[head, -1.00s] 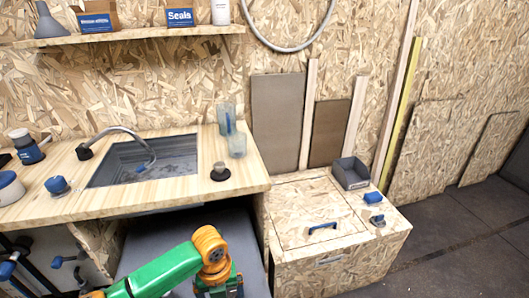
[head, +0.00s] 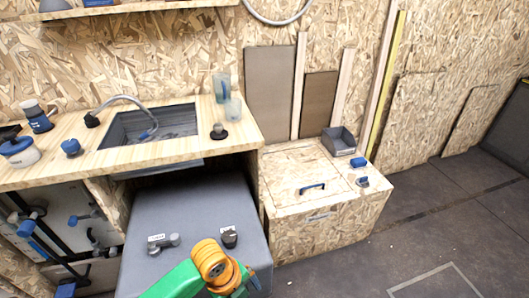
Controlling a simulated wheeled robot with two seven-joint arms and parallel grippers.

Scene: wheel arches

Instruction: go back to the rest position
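My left arm (head: 185,281), green with an orange joint (head: 211,261), comes in at the bottom edge of the head view. It is in front of the grey padded block (head: 165,205) under the counter. A dark green and blue part of the arm runs down past the bottom edge at right of the orange joint. No fingertips of my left gripper show. My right arm and gripper do not show.
A wooden counter (head: 185,155) with a sink (head: 130,128) stands at left, with a black knob (head: 219,132) and clear cups. A chipboard box (head: 325,222) with a grey bin (head: 338,141) stands right of it. Two small fittings lie on the grey block. Open floor (head: 430,225) is at right.

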